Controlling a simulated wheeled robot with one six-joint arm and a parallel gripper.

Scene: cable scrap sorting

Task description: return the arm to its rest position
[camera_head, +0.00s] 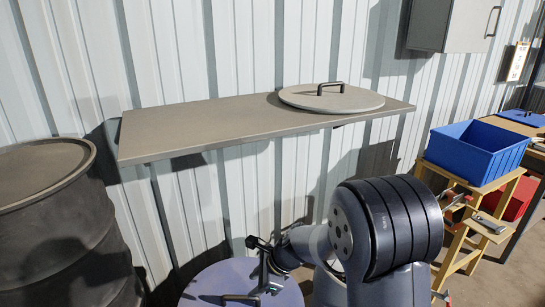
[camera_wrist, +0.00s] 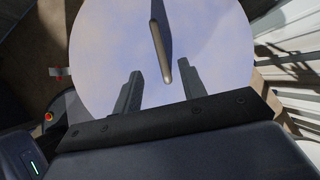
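My arm reaches forward low in the head view, with my gripper (camera_head: 266,268) over a round pale lilac lid (camera_head: 215,281). The wrist view shows the two fingers of my gripper (camera_wrist: 160,88) spread well apart with nothing held between them. The lid (camera_wrist: 105,40) fills the upper middle of that view. Its bar handle (camera_wrist: 161,45) points toward the gap between the fingers. I cannot tell how high the fingers are above the lid. What the lid rests on is hidden.
A grey wall shelf (camera_head: 200,122) holds a grey lid with a dark handle (camera_head: 345,102). At the right, a blue bin (camera_head: 470,155) sits on a wooden stand (camera_head: 455,240), with a red bin (camera_head: 518,200) behind.

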